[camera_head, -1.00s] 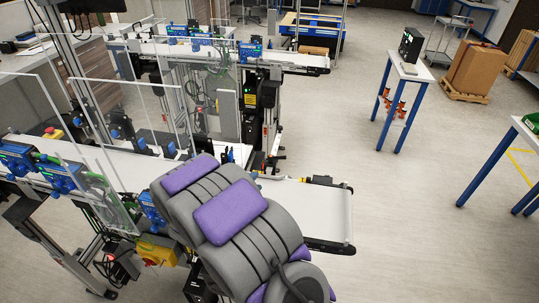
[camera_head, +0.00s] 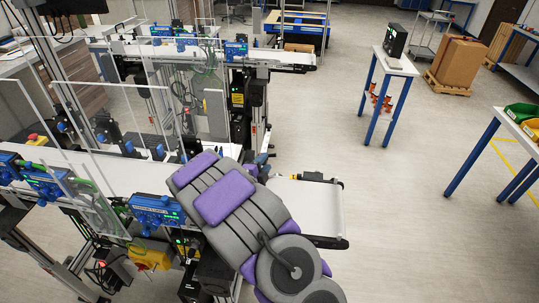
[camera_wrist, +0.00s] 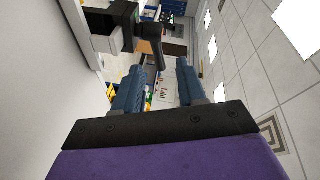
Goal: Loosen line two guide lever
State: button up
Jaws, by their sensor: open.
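A black lever (camera_wrist: 151,42) with a bent handle shows in the wrist view, joined to a black clamp (camera_wrist: 112,22) beside a pale metal face. My gripper (camera_wrist: 159,72) is open, with its two blue fingers apart. The lever's lower end appears in the gap between the fingertips, closer to the left finger; I cannot tell whether they touch. In the head view my grey and purple arm covers most of the gripper. A small blue-grey part (camera_head: 262,160) shows past the arm, at the near conveyor (camera_head: 318,205). I cannot make out the lever there.
Clear guard panels (camera_head: 95,110) and blue sensor boxes (camera_head: 157,210) line the near conveyor's left part. A yellow box (camera_head: 150,256) hangs below it. A second conveyor (camera_head: 275,58) stands behind. The floor to the right is open, up to a blue-legged table (camera_head: 395,66).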

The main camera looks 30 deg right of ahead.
aim_at(270, 156)
jog(key=x, duration=0.6)
jog(key=shift+w+d, duration=0.25)
jog(key=shift+d+f, duration=0.2)
jog(key=shift+d, duration=1.3)
jog(key=shift+c, duration=1.1)
jog(key=shift+d, duration=0.15)
jog(key=shift+c, duration=1.4)
jog(key=shift+a, duration=1)
grip_shut()
jog(key=shift+d, duration=0.15)
